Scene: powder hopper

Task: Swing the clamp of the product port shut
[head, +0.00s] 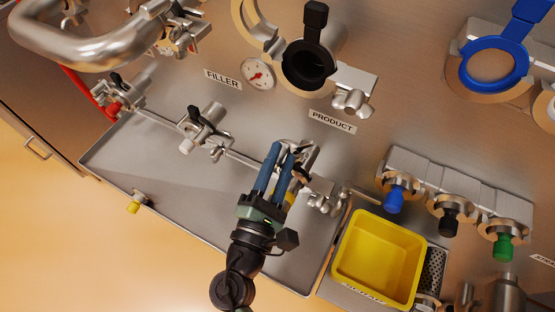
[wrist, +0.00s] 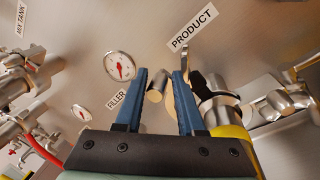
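The product port (wrist: 216,104) is a steel fitting on the panel below the PRODUCT label (wrist: 193,27), with a black part at its side and a yellow part (wrist: 236,138) at its near end. In the head view my gripper (head: 284,150) covers much of the port (head: 305,152).
The filler fitting (head: 202,128) stands left along the panel above a steel tray (head: 160,170). A yellow bin (head: 348,285) and blue, black and green capped fittings are at the right. A large round port with a black lid (head: 310,66) is above, beside a gauge (head: 258,73).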

